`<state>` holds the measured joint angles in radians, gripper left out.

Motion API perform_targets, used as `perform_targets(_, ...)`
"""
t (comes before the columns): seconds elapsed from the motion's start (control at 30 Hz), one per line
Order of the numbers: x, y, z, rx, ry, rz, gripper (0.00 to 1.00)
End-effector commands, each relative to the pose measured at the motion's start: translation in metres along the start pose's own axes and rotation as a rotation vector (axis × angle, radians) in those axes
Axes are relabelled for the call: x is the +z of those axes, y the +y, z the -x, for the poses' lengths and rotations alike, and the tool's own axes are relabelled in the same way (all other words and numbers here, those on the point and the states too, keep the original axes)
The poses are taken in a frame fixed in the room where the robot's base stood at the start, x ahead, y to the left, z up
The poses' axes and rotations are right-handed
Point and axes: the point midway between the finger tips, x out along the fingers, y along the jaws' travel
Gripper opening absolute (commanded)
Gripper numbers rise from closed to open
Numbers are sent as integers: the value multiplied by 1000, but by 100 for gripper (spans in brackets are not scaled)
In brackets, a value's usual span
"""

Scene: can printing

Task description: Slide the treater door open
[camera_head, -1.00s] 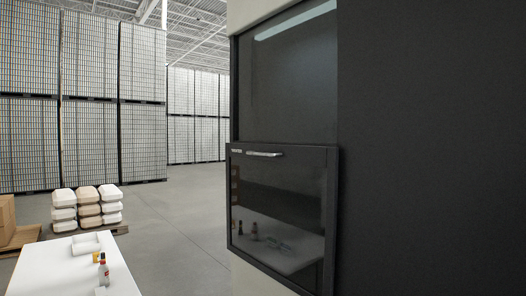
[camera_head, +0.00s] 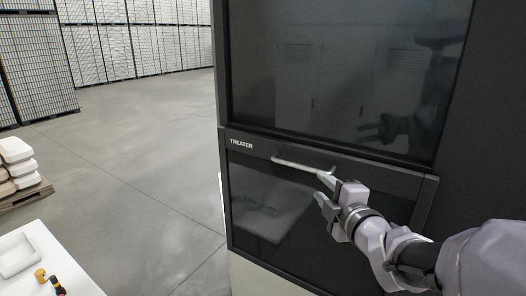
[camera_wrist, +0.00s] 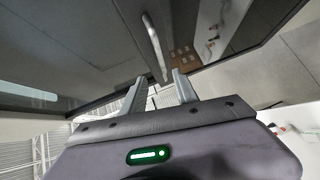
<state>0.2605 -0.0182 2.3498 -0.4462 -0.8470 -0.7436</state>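The treater door (camera_head: 265,205) is a dark glossy panel in a black frame, marked "TREATER" at its upper left. It sits below a larger dark glass pane (camera_head: 330,70). A silver bar handle (camera_head: 298,165) runs along the door's top rail, and it also shows in the wrist view (camera_wrist: 154,45). My gripper (camera_head: 320,186) is open at the handle's right end. In the wrist view its two fingers (camera_wrist: 160,76) stand apart, with the near end of the handle between or just beyond the tips. Whether they touch it I cannot tell.
A white table (camera_head: 55,262) with a white tray (camera_head: 16,256) and small bottles stands at lower left. White stacked packs (camera_head: 18,160) sit on a pallet behind it. Tall can stacks (camera_head: 40,65) line the back. The grey floor between is clear.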

Motion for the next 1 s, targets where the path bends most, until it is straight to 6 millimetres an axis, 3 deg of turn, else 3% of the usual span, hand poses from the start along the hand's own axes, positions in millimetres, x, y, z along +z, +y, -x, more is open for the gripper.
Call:
perform_targets(0.3, -1, 1, -93, -5, 0, -4, 36)
perform_targets(0.5, 0, 1, -134, -3, -2, -4, 36)
perform_targets(0.7, 0, -1, -151, -2, -2, -4, 36)
perform_targets(0.93, 0, -1, -152, -1, -2, -4, 36)
perform_targets(1.0, 0, -1, -152, -1, -2, -4, 26)
